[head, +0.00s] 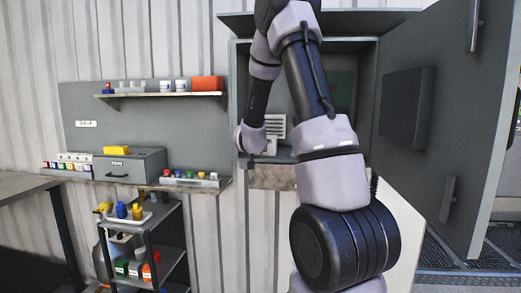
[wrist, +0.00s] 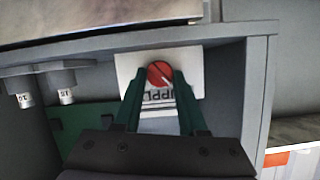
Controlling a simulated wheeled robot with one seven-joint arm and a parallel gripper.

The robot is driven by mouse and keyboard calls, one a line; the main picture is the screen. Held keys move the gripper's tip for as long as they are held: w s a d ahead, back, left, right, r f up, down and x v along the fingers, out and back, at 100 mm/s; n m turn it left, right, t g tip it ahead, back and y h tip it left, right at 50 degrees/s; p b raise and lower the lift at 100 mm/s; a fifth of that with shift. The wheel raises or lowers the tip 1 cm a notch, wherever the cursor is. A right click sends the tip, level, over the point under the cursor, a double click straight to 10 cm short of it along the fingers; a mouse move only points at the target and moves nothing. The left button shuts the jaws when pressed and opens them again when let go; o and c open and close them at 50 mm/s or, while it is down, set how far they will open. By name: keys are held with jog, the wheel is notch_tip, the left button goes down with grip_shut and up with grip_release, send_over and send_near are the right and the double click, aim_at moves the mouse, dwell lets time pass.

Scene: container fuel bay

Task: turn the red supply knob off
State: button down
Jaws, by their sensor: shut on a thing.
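The red supply knob (wrist: 160,73) shows in the wrist view on a white plate (wrist: 190,62) with dark lettering, partly covered, of which "UPPL" can be read. The knob is round with a slanting dark line across its face. My gripper (wrist: 159,82) has its two green fingers on either side of the knob, shut on it. In the head view my arm reaches into the open grey cabinet (head: 240,90), and the knob and fingertips are hidden behind the arm.
The cabinet door (head: 440,120) stands wide open at the right. Grey cabinet walls (wrist: 258,100) enclose the plate closely. Two grey fittings with white tags (wrist: 66,95) hang at the left in the wrist view. A shelf (head: 165,94) and a cart (head: 150,225) stand left.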

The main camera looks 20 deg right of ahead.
jog(key=n, duration=0.1)
jog(key=n+h, duration=0.1)
jog(key=n+g, duration=0.1)
jog(key=n, duration=0.1)
jog(key=shift+w+a+f+h, duration=0.1)
jog(key=shift+w+a+h, duration=0.05)
jog(key=shift+a+h, duration=0.2)
jog(key=shift+n+g+h, duration=0.4)
jog(key=shift+n+h, duration=0.45)
jog(key=shift+n, duration=0.65)
jog(key=shift+f, duration=0.1)
jog(key=c, duration=0.8)
grip_release()
jog(key=shift+o, duration=0.2)
jog(key=v, duration=1)
jog(key=shift+a, duration=0.3)
